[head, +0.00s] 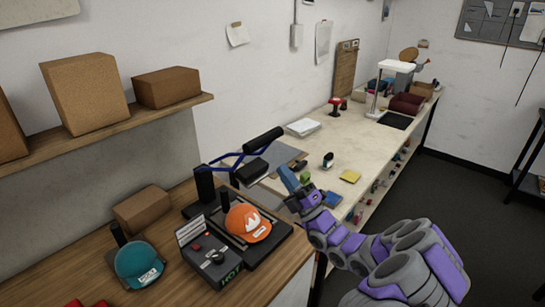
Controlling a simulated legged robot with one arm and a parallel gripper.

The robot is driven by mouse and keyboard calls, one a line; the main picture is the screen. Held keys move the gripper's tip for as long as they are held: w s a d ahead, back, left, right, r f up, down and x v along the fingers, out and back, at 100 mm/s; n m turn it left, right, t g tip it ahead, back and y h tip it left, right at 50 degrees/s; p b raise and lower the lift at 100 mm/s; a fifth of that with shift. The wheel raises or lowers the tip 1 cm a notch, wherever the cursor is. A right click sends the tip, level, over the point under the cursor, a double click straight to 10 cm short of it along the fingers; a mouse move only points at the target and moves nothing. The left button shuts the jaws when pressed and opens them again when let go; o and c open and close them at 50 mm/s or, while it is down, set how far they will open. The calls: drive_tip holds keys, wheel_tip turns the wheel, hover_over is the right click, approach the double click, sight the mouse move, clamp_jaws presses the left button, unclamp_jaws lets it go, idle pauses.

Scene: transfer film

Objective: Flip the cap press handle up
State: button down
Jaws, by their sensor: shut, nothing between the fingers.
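The cap press (264,248) stands on the wooden counter, with a dark base and a grey control box (214,262) in front. Its blue linkage (226,161) slants up to the right and ends in a black handle grip (263,140). The upper platen (251,172) hangs above and behind an orange cap (247,224) on the press, with a gap between them. My gripper (287,178) is shut and empty, to the right of the platen and below and right of the handle grip. It looks apart from the handle, though depth is hard to judge.
A teal cap (139,264) on a stand and a cardboard box (142,209) are left of the press. A shelf (110,128) with boxes hangs above. A long pale workbench (345,137) with small items runs behind my arm. Floor at right is clear.

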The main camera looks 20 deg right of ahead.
drive_tip(key=x, duration=0.6)
drive_tip(key=shift+w+r+b, duration=0.2)
drive_tip(key=shift+b, duration=0.25)
drive_tip(key=shift+a, duration=0.1)
